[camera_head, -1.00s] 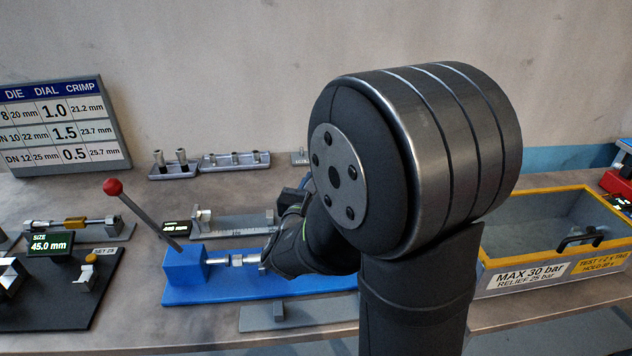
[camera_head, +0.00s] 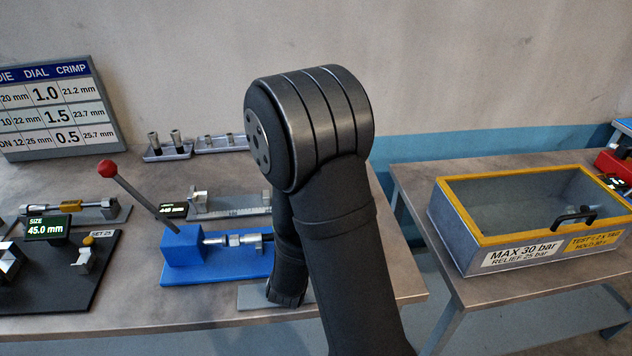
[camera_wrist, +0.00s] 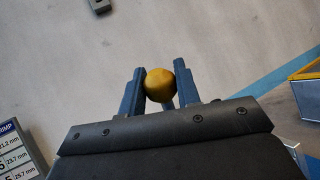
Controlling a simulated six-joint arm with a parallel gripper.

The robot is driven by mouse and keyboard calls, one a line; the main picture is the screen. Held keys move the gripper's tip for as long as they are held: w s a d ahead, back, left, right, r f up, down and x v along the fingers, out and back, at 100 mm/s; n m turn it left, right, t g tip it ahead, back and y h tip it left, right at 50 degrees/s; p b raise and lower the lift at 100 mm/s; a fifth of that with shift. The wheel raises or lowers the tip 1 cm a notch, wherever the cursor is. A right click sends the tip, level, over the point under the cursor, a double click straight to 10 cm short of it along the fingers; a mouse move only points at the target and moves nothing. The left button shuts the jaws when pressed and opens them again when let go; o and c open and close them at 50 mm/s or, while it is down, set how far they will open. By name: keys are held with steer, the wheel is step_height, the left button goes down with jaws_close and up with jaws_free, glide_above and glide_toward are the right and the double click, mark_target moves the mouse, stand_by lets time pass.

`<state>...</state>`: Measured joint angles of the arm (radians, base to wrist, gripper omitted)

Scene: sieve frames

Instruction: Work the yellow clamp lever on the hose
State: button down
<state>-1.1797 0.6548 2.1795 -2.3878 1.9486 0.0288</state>
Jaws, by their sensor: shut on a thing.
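In the wrist view my gripper (camera_wrist: 155,90) has its blue fingers shut on a yellow rounded piece (camera_wrist: 160,84). I see only the end of this piece, so I cannot tell whether it is the clamp lever. In the head view my arm hides the gripper and what it holds. A blue fixture (camera_head: 182,246) with a red-knobbed lever (camera_head: 138,198) stands on the table, with metal hose fittings (camera_head: 232,240) at its right side; my arm covers their right end. A yellow sleeve (camera_head: 69,206) shows on a grey stand at the far left.
A black plate with a small yellow-topped part (camera_head: 87,241) lies at the front left. A size display (camera_head: 47,228) stands by it. Trays of fittings (camera_head: 168,150) stand at the back. A yellow-rimmed tank (camera_head: 473,261) is on a separate table, past a gap.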

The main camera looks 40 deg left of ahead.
stand_by(0.4)
steer(key=c, duration=1.1)
jaws_free()
steer(key=shift+r, duration=0.55)
step_height(320, 180, up, 3)
steer(key=shift+s+r, duration=0.1)
steer(key=w+d+r, duration=0.3)
steer(key=d+r, duration=0.3)
steer(key=d, duration=0.5)
steer(key=shift+w+r, duration=0.3)
steer(key=shift+w, duration=0.05)
